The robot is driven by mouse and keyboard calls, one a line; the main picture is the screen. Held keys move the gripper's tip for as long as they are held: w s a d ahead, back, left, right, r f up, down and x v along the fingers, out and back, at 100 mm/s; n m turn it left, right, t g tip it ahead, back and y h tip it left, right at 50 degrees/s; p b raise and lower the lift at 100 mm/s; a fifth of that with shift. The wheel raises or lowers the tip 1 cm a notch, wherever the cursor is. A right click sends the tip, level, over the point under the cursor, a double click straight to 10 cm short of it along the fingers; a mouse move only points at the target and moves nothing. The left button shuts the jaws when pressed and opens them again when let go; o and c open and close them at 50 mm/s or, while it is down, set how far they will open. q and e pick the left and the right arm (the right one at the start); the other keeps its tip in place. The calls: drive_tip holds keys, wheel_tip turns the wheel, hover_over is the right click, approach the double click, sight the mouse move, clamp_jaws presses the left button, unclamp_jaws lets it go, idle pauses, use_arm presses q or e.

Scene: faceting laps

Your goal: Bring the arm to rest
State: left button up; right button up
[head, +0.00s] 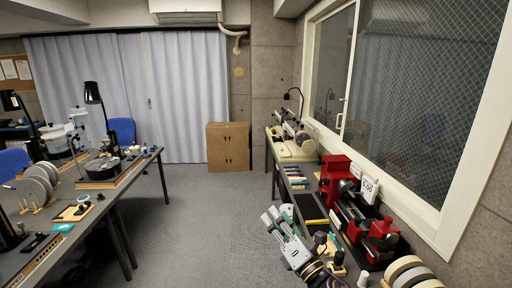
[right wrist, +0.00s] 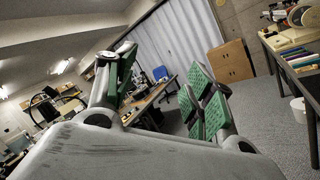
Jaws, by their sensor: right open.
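My right gripper (head: 274,220) shows in the head view at lower centre-right, beside the near left edge of the right-hand bench. Its grey fingers point up and left, spread apart with nothing between them. In the right wrist view the right gripper (right wrist: 162,95) shows its two fingers with green pads wide apart, and the room shows through the gap. My left gripper is not in the head view.
The right bench (head: 312,207) holds a red machine (head: 336,175), a black tray and several tools close to my right arm. The left bench (head: 97,212) carries laps and a lamp. Grey carpet (head: 205,215) lies free between them. A wooden cabinet (head: 228,147) stands at the back.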

drive_tip(key=s+d+f+m+g+h, duration=0.25)
drive_tip(key=d+f+m+h, duration=0.25)
drive_tip(key=d+f+m, duration=0.4)
drive_tip(key=s+d+f+m+g+h, duration=0.2)
drive_tip(key=d+f+m+g+h, duration=0.3)
drive_tip(key=m, duration=0.6)
drive_tip(key=s+d+f+m+g, duration=0.1)
drive_tip(key=s+f+m+g, duration=0.35)
drive_tip(key=s+f, duration=0.4)
drive_tip(key=s+d+f+m+g, duration=0.1)
drive_tip(key=s+f+m+g, duration=0.35)
drive_tip(key=s, duration=0.75)
wheel_tip(320, 180, down, 34)
drive_tip(key=s+m, duration=0.1)
drive_tip(key=s, duration=0.1)
drive_tip(key=s+d+f, duration=0.2)
drive_tip(key=s+f, duration=0.8)
drive_tip(key=s, duration=0.1)
drive_tip(key=s+d+f, duration=0.3)
drive_tip(key=s+f, duration=0.7)
drive_tip(key=s, duration=0.1)
drive_tip(key=shift+d+g, duration=0.35)
